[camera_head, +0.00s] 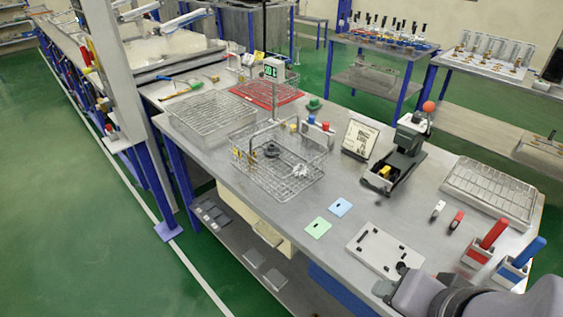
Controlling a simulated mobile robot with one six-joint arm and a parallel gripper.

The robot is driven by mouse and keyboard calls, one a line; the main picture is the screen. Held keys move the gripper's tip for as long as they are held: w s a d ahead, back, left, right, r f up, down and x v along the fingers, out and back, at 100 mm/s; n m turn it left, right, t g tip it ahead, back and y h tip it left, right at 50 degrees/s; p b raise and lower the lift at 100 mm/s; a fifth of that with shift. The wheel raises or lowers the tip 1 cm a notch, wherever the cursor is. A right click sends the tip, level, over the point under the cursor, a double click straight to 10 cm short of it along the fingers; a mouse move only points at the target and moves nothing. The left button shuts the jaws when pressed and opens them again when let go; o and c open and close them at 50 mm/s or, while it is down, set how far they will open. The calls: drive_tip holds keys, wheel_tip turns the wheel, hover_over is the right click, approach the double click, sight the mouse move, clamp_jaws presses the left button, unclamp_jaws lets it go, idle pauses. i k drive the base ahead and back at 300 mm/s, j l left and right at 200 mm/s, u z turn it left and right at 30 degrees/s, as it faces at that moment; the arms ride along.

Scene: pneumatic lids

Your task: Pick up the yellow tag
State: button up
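No flat yellow tag is clear in the head view. A flat green tag (318,227) and a flat light blue tag (340,207) lie on the grey bench, apart from each other. A small yellow item (384,172) sits in the open front of a dark device (400,158); I cannot tell if it is a tag. Small yellow parts (237,153) show at the left of the wire basket (280,181). My gripper (385,288) is at the bottom right, by the bench's front edge, partly hidden by my arm; its opening cannot be made out.
A white plate with black pieces (382,252) lies beside my gripper. Red (484,245) and blue (520,260) upright holders stand at right. A wire rack (492,190) lies behind them. A tall-handled basket and a sign (360,139) stand farther back. Bench around the tags is clear.

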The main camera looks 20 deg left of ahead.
sight(386, 170)
drive_tip(key=i+j+z, duration=0.2)
drive_tip(key=j+z, duration=0.25)
drive_tip(key=i+j+z, duration=0.15)
drive_tip(key=j+z, duration=1.25)
drive_tip(key=i+j, duration=0.05)
